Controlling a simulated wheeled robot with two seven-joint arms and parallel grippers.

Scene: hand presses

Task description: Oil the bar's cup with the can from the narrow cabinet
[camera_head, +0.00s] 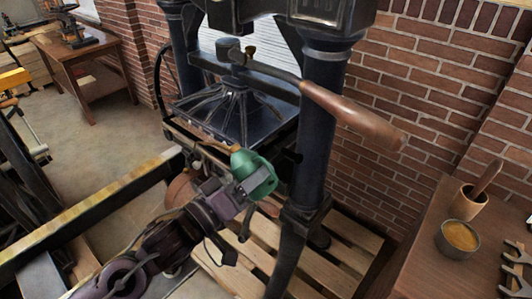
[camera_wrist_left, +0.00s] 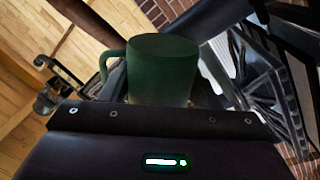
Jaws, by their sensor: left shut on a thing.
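A green oil can (camera_head: 262,180) is held in my left gripper (camera_head: 243,192), in front of the press and left of its near column. It looks tilted, with a thin brass-coloured part, perhaps its spout, toward the upper left. In the left wrist view the can (camera_wrist_left: 165,68) stands between the jaws (camera_wrist_left: 160,105), its handle to the left. The press's bar (camera_head: 275,72) runs above the platen to a wooden handle (camera_head: 352,110). A small brass fitting (camera_head: 249,54), possibly the cup, sits at the bar's hub. The can is below and apart from it. My right gripper is not in view.
The near column (camera_head: 316,130) of the press stands just right of the can. A wooden pallet (camera_head: 325,250) lies below. Open floor lies at left.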

